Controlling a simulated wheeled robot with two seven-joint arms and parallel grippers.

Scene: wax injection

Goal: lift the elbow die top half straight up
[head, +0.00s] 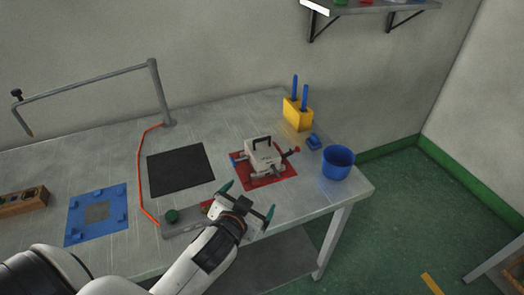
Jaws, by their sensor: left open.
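The elbow die (262,158) is a pale grey block on a red mat (277,181), right of the middle of the table. A dark handle (261,141) stands on its top half, and clamps with red ends sit at its sides. The die looks closed; the seam between its halves is too small to make out. My left gripper (254,211) is open and empty. Its teal-tipped fingers are in front of the red mat, nearer to me than the die and apart from it. My right gripper is not in view.
A blue cup (337,162), a small blue piece (313,142) and a yellow holder (298,114) with blue sticks stand right of the die. A black mat (181,170), a blue fixture (97,214), a wooden block (22,203) and a post with an arm (160,92) are left.

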